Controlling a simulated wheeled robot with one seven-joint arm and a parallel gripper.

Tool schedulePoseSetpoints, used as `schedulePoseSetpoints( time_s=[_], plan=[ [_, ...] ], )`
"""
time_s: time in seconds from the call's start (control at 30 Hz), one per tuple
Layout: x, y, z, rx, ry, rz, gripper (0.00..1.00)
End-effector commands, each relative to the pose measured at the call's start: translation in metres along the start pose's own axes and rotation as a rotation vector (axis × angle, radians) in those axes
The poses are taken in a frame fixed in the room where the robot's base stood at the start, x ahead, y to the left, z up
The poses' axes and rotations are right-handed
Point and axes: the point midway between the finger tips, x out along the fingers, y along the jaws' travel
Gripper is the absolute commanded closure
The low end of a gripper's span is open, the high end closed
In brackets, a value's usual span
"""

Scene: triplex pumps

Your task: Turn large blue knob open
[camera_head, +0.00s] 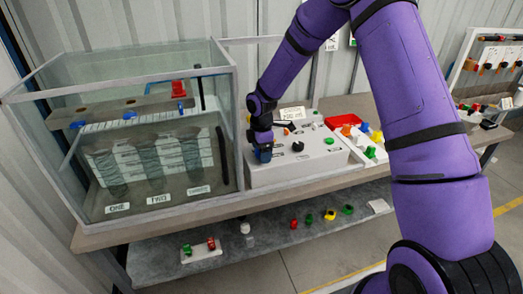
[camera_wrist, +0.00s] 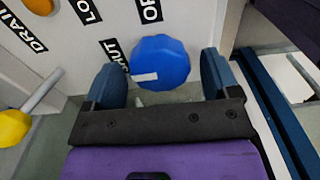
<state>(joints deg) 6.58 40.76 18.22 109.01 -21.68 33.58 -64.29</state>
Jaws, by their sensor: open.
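The large blue knob (camera_wrist: 165,62) shows in the wrist view on a white panel, with a white mark pointing left beside the SHUT label (camera_wrist: 113,52). A label starting with OP (camera_wrist: 150,10) is above it, cut off by the edge. My gripper (camera_wrist: 160,72) is open, with one blue-grey finger on each side of the knob and gaps visible on both sides. In the head view my gripper (camera_head: 263,153) is at the left front of the white control box (camera_head: 300,172). It hides the knob there.
In the wrist view a yellow knob with a grey lever (camera_wrist: 15,125) is at left and an orange knob (camera_wrist: 40,5) at upper left. A glass tank (camera_head: 150,75) stands left of the box. A red tray (camera_head: 345,119) and coloured parts lie to the right.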

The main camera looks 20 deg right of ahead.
Motion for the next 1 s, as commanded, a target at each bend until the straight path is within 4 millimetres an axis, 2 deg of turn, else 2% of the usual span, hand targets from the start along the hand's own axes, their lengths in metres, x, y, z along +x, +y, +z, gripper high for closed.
schedulePoseSetpoints(
  time_s=[0.13,0.33,0.67,1.0],
  plan=[
    [-0.0002,0.0,0.0001,0.0,0.0,0.0,0.21],
    [-0.0003,0.0,0.0001,0.0,0.0,0.0,0.67],
    [-0.0006,0.0002,-0.0002,0.032,0.0,0.0,0.68],
    [-0.0008,0.0011,-0.0002,0.243,-0.001,0.0,0.68]
  ],
)
